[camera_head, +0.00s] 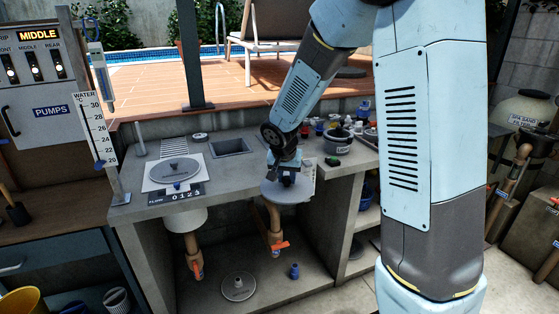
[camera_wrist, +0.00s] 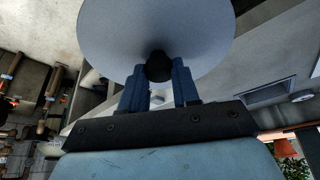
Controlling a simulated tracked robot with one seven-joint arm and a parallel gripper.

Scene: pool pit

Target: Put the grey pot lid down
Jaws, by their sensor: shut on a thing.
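The grey pot lid (camera_head: 271,192) is a round flat disc, held by its dark knob (camera_wrist: 158,67) in my gripper (camera_head: 287,178). In the wrist view the lid (camera_wrist: 155,25) fills the top middle, and the fingers of my gripper (camera_wrist: 158,78) are shut on both sides of the knob. In the head view the lid looks roughly level and overlaps the front edge of the grey counter (camera_head: 130,208). I cannot tell whether its underside touches anything. My gripper hides part of the lid and the counter behind it.
Another grey round lid-like disc (camera_head: 175,167) lies on a white square at the counter's left. A sink opening (camera_head: 230,147) is behind. A dark bowl (camera_head: 338,141) and several small bottles crowd the back right. Pipes with orange valve handles (camera_head: 279,247) stand below the counter.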

